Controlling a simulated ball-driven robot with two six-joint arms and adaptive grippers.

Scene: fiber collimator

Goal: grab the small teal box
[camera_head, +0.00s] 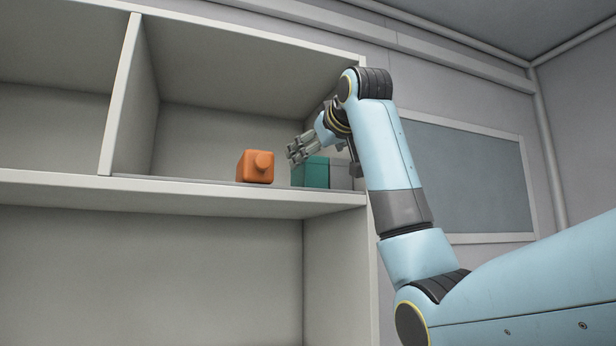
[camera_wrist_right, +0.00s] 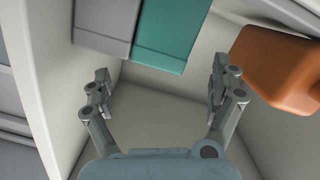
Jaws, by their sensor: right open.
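The small teal box (camera_head: 311,172) stands on the shelf near its right end in the head view, partly covered by my right gripper (camera_head: 302,148). In the right wrist view the teal box (camera_wrist_right: 170,32) is at the top, beyond and between the spread fingers of my right gripper (camera_wrist_right: 158,90). The gripper is open, with nothing between its fingers, and I see a gap between it and the box. My left gripper is in neither view.
The shelf's side wall (camera_wrist_right: 45,75) is close to the gripper. The shelf left of the orange block (camera_head: 180,165) is clear.

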